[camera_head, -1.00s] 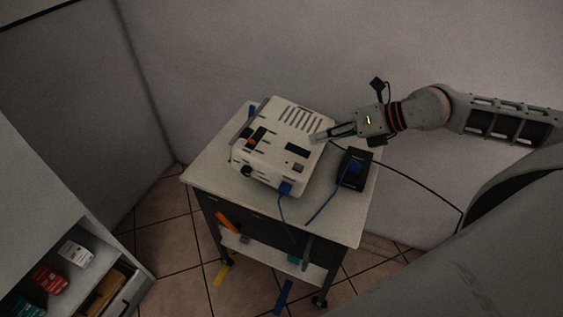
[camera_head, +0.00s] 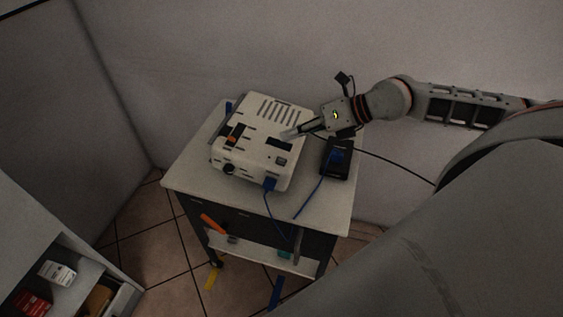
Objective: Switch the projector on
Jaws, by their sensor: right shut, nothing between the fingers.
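The white projector (camera_head: 245,150) sits on top of a small trolley. Its top has a row of slots at the back, dark panels and a small orange part (camera_head: 232,139) on the left. A round dark lens (camera_head: 229,169) shows on its front, and a blue plug (camera_head: 269,184) is at the front right corner. My right gripper (camera_head: 288,134) is shut and empty, its fingertips over the right part of the projector's top near a dark panel. I cannot tell whether they touch it. My left gripper is out of view.
A black power box (camera_head: 336,158) with a blue plug stands right of the projector on the trolley top (camera_head: 205,188). Blue cables hang at the front, and a black cable runs right. A shelf unit (camera_head: 95,262) stands at the lower left. Walls close in behind.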

